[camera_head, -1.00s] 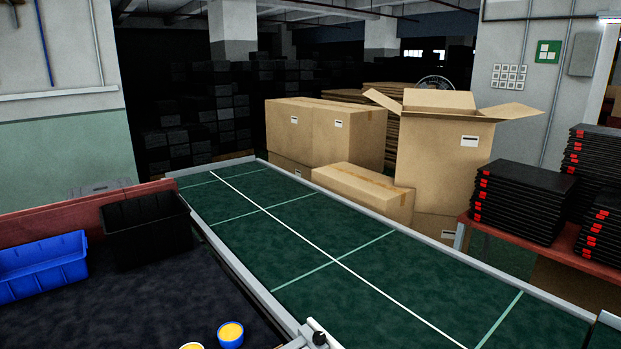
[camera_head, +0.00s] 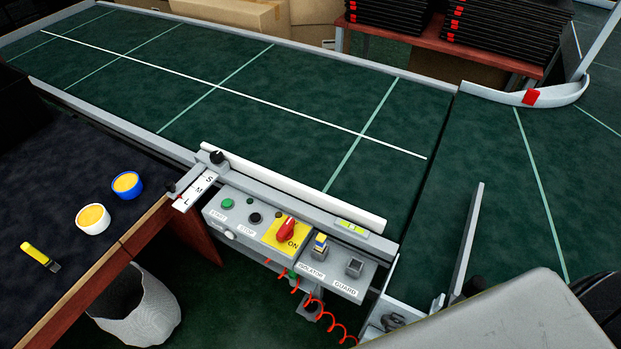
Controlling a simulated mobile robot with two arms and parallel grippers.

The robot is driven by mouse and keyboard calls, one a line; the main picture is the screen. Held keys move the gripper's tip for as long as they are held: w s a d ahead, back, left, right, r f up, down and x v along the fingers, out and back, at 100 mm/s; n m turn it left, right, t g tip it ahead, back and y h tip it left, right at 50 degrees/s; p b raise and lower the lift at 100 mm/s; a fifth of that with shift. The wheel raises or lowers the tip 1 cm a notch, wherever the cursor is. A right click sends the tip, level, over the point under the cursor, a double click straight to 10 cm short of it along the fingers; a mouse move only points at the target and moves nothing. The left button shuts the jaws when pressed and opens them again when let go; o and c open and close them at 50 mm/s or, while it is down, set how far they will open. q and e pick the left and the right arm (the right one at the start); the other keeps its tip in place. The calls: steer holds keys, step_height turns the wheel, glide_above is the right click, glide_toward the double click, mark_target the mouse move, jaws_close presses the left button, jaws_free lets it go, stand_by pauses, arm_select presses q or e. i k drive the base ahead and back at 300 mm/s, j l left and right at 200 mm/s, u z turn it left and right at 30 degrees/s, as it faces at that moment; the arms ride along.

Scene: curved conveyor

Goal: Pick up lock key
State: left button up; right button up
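A small key-like piece with a yellow and blue top (camera_head: 320,243) stands upright in the socket above the ISOLATOR label on the grey control panel (camera_head: 240,228). It looks like the lock key, but it is too small to be sure. The square GUARD socket (camera_head: 354,267) to its right is dark and looks empty. A red coiled cord (camera_head: 318,300) hangs in front of the panel. Neither of my grippers is in view.
The green conveyor (camera_head: 300,95) lies behind the panel. The dark table (camera_head: 60,190) at left holds two yellow-filled cups and a yellow-handled tool (camera_head: 38,254). A bin (camera_head: 140,305) stands below.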

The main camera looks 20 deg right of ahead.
mark_target(320, 246)
steer(key=z, duration=0.65)
